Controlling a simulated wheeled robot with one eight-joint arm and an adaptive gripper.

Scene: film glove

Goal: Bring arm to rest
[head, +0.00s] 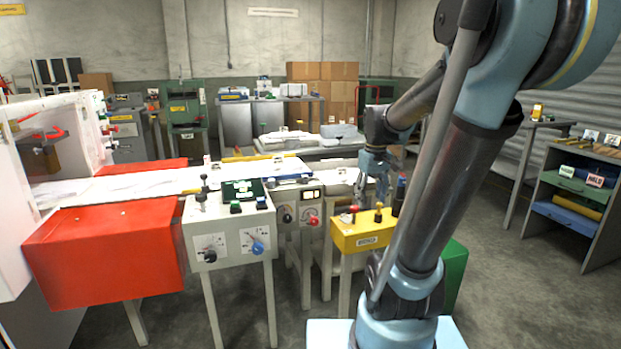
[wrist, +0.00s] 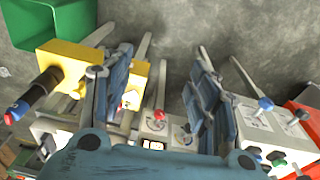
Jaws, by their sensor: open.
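My arm rises from its base at the right of the head view and bends over toward the machine line. My gripper (head: 372,175) hangs above the yellow box (head: 362,232), partly behind my own arm. In the wrist view my gripper (wrist: 160,92) has its two blue fingers spread wide apart with nothing held between them. The yellow box also shows at the left in the wrist view (wrist: 70,65), with a dark handle with a blue and red end (wrist: 30,98) beside it.
A grey control box (head: 228,235) with knobs and a red cover (head: 105,250) stand left of my gripper. A green bin (head: 455,275) stands behind my arm. A shelf with drawers (head: 575,195) is at the far right. Open concrete floor (head: 510,290) lies between.

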